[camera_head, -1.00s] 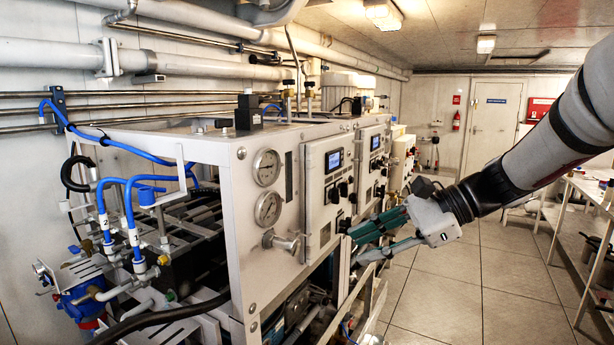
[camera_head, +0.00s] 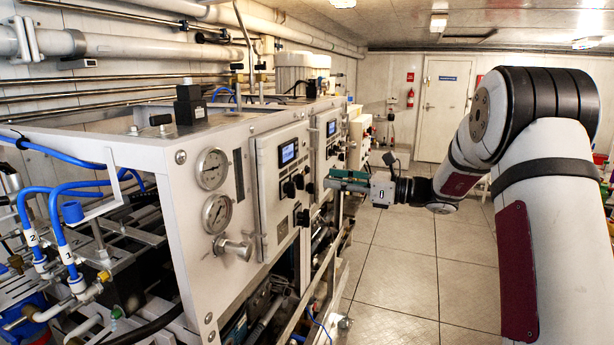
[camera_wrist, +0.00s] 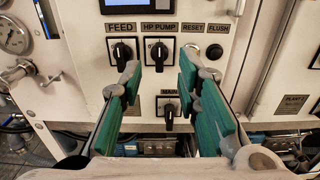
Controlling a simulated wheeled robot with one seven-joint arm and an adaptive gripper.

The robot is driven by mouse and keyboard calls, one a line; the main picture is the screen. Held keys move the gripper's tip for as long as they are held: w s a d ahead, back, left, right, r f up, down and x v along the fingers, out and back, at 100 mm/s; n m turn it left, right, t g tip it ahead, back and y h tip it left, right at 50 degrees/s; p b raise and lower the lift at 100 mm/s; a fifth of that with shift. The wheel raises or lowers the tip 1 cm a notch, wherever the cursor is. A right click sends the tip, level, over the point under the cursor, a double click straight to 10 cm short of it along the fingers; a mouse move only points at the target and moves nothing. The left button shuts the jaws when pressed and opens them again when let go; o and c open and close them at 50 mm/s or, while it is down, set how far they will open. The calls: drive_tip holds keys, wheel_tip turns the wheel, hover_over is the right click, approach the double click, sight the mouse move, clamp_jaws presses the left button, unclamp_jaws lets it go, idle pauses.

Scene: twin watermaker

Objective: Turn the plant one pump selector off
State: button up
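In the wrist view a white panel carries a black HP PUMP selector (camera_wrist: 159,54), a FEED selector (camera_wrist: 122,54) to its left and a MAIN selector (camera_wrist: 170,112) below. The handles of the HP PUMP and FEED selectors look roughly upright. My gripper (camera_wrist: 158,68) is open and empty, its green fingers pointing at the panel. In this view the HP PUMP selector lies between the fingertips, with no contact visible. In the head view my gripper (camera_head: 332,182) is close to the nearer control panel (camera_head: 283,217), at its right side. I cannot tell the exact gap.
The panel has a display (camera_head: 288,152). A second panel with a display (camera_head: 331,128) stands beyond it. Pressure gauges (camera_head: 212,169) and a valve handle (camera_head: 234,247) are on the left. A FLUSH button (camera_wrist: 214,52) is near the right finger. The tiled floor (camera_head: 400,270) is clear.

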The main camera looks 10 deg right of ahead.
sight(299, 182)
drive_tip(key=x, duration=0.8)
drive_tip(key=shift+p, duration=0.45)
clamp_jaws()
